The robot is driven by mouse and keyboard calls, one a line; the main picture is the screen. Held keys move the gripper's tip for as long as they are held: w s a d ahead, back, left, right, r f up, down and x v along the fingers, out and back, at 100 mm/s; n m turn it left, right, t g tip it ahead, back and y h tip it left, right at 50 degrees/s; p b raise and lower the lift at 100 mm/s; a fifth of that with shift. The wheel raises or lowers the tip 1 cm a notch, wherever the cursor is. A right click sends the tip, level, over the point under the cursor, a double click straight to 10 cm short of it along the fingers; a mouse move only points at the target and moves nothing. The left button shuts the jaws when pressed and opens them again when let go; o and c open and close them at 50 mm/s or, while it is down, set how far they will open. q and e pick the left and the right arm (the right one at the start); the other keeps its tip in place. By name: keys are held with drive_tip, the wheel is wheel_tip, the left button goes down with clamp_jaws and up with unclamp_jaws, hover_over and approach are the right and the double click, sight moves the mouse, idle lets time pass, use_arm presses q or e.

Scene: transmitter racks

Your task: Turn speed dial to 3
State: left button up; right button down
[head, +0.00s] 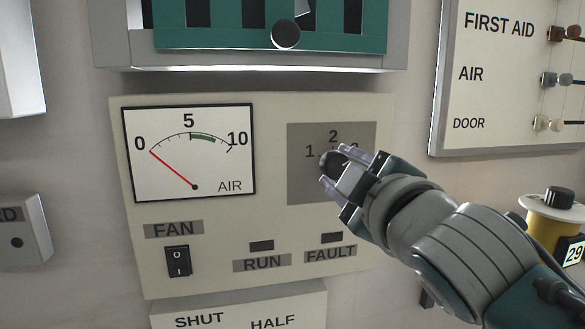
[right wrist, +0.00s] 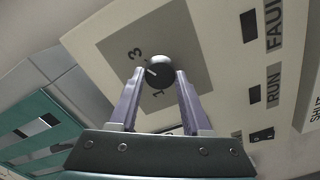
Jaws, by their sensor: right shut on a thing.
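The speed dial (right wrist: 161,72) is a round black knob with a white mark on a grey plate (head: 300,180). In the right wrist view its mark is at the knob's left side, on the side of the 3; the exact setting is hard to tell. The 1 shows below the knob there, and the 2 is hidden. In the head view the dial (head: 331,160) is partly covered by my right gripper (head: 334,166). The right gripper's fingers, also in the right wrist view (right wrist: 159,76), are shut on the dial from both sides. My left gripper is out of view.
An AIR gauge (head: 188,150) with its red needle near 0 is left of the dial. Below are a FAN switch (head: 177,261) and dark RUN (head: 262,246) and FAULT (head: 331,237) lamps. A teal unit (head: 230,38) juts out above; a yellow post (head: 552,228) stands at right.

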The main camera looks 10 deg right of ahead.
drive_tip(key=shift+c, duration=1.8)
unclamp_jaws()
drive_tip(key=shift+s, duration=0.15)
drive_tip(key=s, duration=0.9)
drive_tip(key=shift+s+d, duration=0.2)
drive_tip(key=shift+s, duration=0.15)
